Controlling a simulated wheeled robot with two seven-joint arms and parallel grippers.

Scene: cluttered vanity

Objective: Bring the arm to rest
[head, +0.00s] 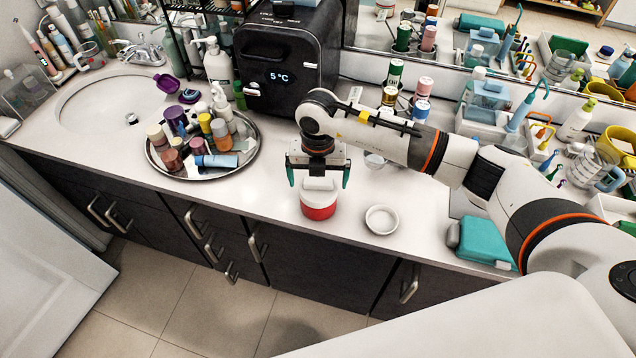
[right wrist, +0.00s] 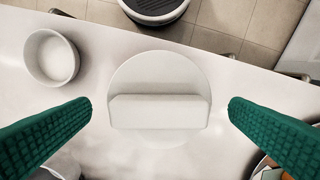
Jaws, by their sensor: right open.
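My right gripper (head: 318,175) is open above a red and white round jar (head: 319,203) near the counter's front edge. In the right wrist view its two green fingers stand wide apart, one on each side of the jar's white lid (right wrist: 159,110), which has a raised bar across it. The fingers do not touch the lid in that view. The jar stands upright on the counter. My right arm (head: 440,150) reaches in from the right of the head view. My left gripper is not in view.
A small white dish (head: 381,219) stands right of the jar, and a teal case (head: 484,241) lies further right. A round tray (head: 165,168) crowded with bottles is to the left. A black mini fridge (head: 285,65) stands behind the gripper. A sink (head: 118,103) is at far left.

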